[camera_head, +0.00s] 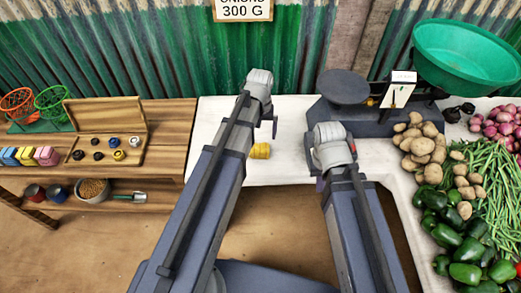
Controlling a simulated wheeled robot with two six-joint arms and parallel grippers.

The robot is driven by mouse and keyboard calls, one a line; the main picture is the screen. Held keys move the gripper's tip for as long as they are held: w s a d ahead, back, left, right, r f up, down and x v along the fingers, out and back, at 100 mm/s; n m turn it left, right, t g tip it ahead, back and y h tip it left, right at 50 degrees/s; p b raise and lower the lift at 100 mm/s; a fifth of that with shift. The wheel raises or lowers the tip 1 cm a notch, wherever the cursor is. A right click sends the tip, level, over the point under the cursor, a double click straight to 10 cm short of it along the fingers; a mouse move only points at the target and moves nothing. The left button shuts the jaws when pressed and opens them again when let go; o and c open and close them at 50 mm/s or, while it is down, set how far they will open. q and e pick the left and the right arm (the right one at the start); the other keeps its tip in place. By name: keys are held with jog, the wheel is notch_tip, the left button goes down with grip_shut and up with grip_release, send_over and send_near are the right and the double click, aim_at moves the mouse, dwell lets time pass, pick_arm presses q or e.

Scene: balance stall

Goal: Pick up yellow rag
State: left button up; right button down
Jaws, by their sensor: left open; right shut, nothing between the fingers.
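The yellow rag (260,151) lies rolled or folded on the white tabletop, just right of my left forearm. My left gripper (273,125) is open and empty, pointing down beyond the rag, mostly hidden behind my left wrist. My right gripper (321,183) is shut and empty to the right of the rag; its fingers are largely hidden by my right wrist. Neither gripper visibly touches the rag.
A balance scale with a dark plate (343,87) and a green pan (467,55) stands at the back right. Potatoes (422,146), green beans (485,175), peppers (466,250) and onions (499,124) cover the right side. A wooden weight box (134,132) sits left. A sign (243,9) reads 300 G.

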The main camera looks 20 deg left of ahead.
aim_at(260, 147)
pick_arm(q)
notch_tip(260, 147, down, 2)
jog(key=shift+b, duration=0.65)
jog(key=f+b, duration=0.3)
jog(key=s+f+b, duration=0.1)
jog(key=f+b, duration=0.1)
jog(key=shift+f, duration=0.1)
jog(key=c, duration=1.1)
jog(key=shift+r, duration=0.2)
notch_tip(260, 147, up, 10)
jog(key=p, duration=1)
jog(key=shift+f, duration=0.1)
